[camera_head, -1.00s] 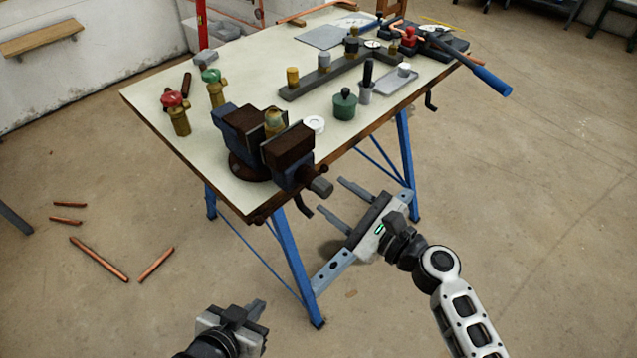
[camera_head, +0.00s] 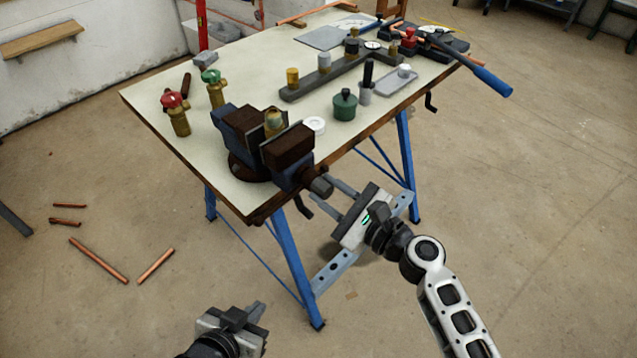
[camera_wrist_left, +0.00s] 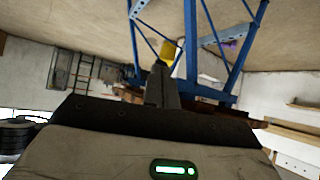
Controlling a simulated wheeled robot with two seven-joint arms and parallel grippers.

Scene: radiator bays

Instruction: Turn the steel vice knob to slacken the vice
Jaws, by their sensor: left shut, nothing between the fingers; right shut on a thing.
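The vice (camera_head: 262,145) sits at the near corner of the table, with a brass fitting (camera_head: 273,121) between its dark jaws. Its grey steel knob (camera_head: 320,186) sticks out past the table edge towards my right arm. My right gripper (camera_head: 325,191) is at the knob, one finger on each side of it, and is shut on it. My left gripper (camera_head: 257,309) is shut and empty, low in front of the table. In the left wrist view its shut fingers (camera_wrist_left: 161,86) point towards the table's blue legs.
The table (camera_head: 240,80) carries red-topped (camera_head: 176,112) and green-topped (camera_head: 213,88) valves left of the vice, and a white ring (camera_head: 315,125) and green pot (camera_head: 344,104) to its right. Copper pipes (camera_head: 98,259) lie on the floor at left. A blue table leg (camera_head: 291,262) stands between the grippers.

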